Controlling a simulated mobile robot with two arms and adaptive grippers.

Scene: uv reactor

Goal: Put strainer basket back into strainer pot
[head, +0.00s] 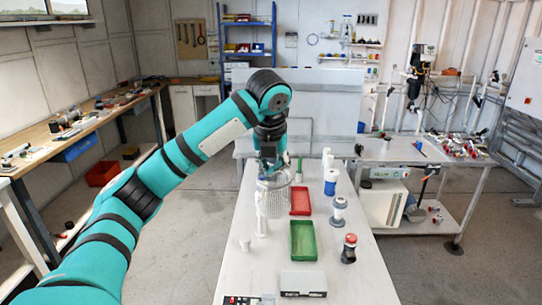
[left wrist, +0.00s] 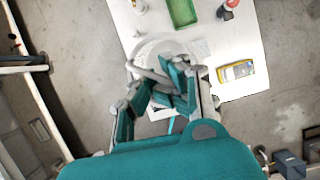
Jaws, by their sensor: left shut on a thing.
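The strainer basket (head: 277,201), a grey mesh cylinder, is upright over the far left part of the white table. My left gripper (head: 270,168) is above it, pointing down, with its fingers shut on the basket's top. In the left wrist view, the basket's pale round rim (left wrist: 150,48) shows beyond my left gripper (left wrist: 160,88), and a grey bar crosses between the fingers. I cannot tell whether the basket touches the table. I cannot make out the strainer pot for certain. My right gripper is not in view.
A red tray (head: 300,210) and a green tray (head: 291,241) lie right of the basket. A blue-and-white container (head: 331,182), a grey bottle (head: 338,213) and a red-topped item (head: 349,249) stand along the right side. A white upright piece (head: 262,213) stands close to the basket's left.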

